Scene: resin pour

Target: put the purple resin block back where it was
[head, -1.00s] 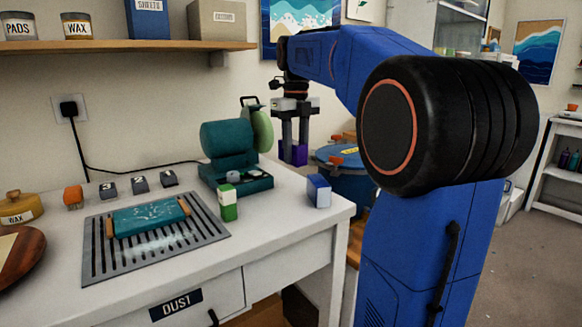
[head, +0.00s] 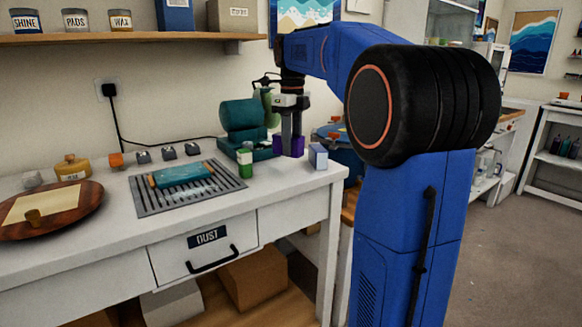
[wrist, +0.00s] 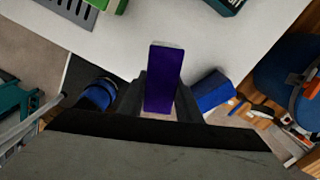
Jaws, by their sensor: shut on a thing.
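The purple resin block (head: 298,145) is between the fingers of my gripper (head: 288,139), which is shut on it. It appears upright at the right end of the white bench (head: 275,185), behind the blue-and-white block (head: 318,156). I cannot tell whether its bottom touches the bench. In the wrist view the purple block (wrist: 166,80) points away between the two dark fingers (wrist: 163,100). The blue block (wrist: 211,90) lies just right of it there, with a small gap.
A green-and-white block (head: 245,160) and a teal grinder (head: 243,125) stand left of my gripper. A slotted grey tray (head: 150,207) bears a teal piece (head: 184,176). A blue drum (head: 345,150) stands past the bench's right edge. The front right bench top is clear.

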